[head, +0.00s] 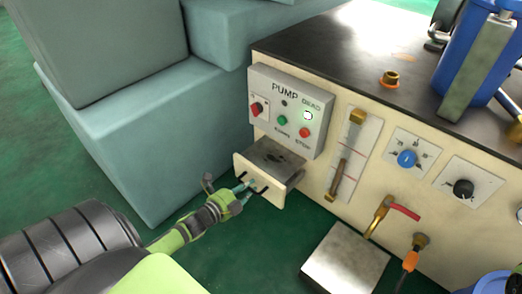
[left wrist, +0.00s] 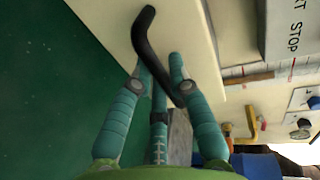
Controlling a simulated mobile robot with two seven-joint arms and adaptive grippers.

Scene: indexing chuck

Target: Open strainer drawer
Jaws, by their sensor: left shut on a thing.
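The strainer drawer (head: 266,178) sits below the pump box on the cream machine front. It stands out from the panel, and its grey inside shows behind the cream drawer front. A dark bar handle (head: 262,190) is on the drawer front, and the handle (left wrist: 146,35) also shows large in the left wrist view. My left gripper (head: 244,191) reaches in from the lower left and is shut on the handle. In the left wrist view its teal fingers (left wrist: 160,72) lie on both sides of the handle. My right gripper is in neither view.
The pump box (head: 290,107) with buttons hangs just above the drawer. Large teal blocks (head: 150,120) stand close on the left. Green floor (head: 255,235) is clear before the drawer.

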